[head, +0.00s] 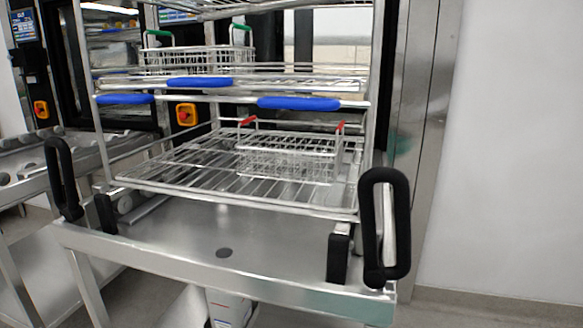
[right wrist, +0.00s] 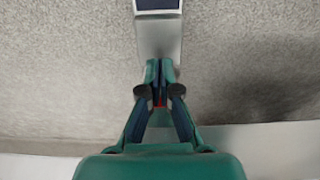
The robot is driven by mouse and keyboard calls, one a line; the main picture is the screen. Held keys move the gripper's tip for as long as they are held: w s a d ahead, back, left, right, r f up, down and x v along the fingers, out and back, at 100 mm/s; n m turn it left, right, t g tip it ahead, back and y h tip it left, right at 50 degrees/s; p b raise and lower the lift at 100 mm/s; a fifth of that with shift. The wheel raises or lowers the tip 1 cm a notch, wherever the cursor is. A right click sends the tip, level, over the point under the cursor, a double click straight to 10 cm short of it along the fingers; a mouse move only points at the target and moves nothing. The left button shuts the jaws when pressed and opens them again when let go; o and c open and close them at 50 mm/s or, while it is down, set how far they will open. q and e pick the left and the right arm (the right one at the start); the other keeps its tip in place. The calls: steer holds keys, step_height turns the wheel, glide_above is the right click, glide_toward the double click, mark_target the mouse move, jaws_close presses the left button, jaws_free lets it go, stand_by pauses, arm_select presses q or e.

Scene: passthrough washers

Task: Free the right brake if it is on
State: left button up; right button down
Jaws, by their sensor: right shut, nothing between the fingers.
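In the right wrist view, my right gripper (right wrist: 159,72) is shut and empty, with its green fingertips together. A grey metal lever or plate (right wrist: 159,38) with a dark, pale-edged end (right wrist: 158,4) extends beyond the fingertips. It may be the right brake pedal. The fingertips overlap its near end in the picture; I cannot tell whether they touch it. Whether the brake is on cannot be told. In the head view, the steel trolley (head: 225,252) stands in front with black loop handles on both sides; its wheels and brakes are hidden. My left gripper is in no view.
A wire rack with a red-handled basket (head: 287,160) sits on the trolley, and a green-handled basket (head: 196,60) is higher up. Another steel trolley (head: 30,180) stands at the left. A white wall (head: 515,150) and grey floor (head: 480,308) lie at the right.

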steer(key=shift+f, duration=0.2)
steer(key=shift+f+b, duration=1)
steer(key=shift+f, duration=0.3)
step_height(320, 180, up, 8)
steer(key=p, duration=0.7)
steer(key=shift+r+p, duration=0.15)
steer(key=shift+p, duration=0.2)
